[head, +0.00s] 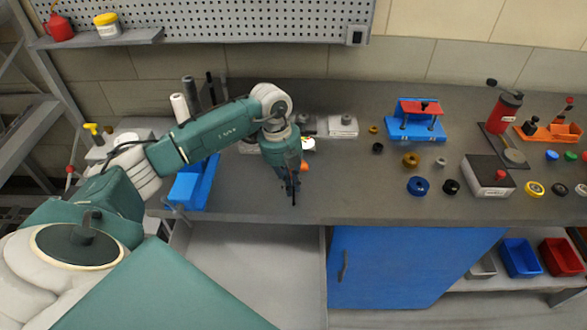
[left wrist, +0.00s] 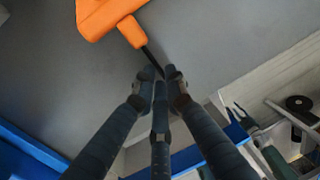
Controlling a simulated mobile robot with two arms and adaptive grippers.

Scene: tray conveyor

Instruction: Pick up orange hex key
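The orange hex key shows at the top of the left wrist view, with a thick orange handle (left wrist: 105,14) and a thin dark shaft (left wrist: 152,58). In the head view a small patch of its orange handle (head: 304,166) shows beside my left gripper (head: 292,190), over the bench near its front edge. In the left wrist view the fingertips of my left gripper (left wrist: 160,76) are drawn close together around the end of the shaft. The fingers hide the shaft's tip. My right gripper is in neither view.
The grey bench (head: 330,195) is clear just right of the gripper. A blue bin (head: 190,187) stands to its left. A blue stand with a red top (head: 418,106), several rings and a black-topped box (head: 488,176) lie further right. An open drawer (head: 245,265) is below.

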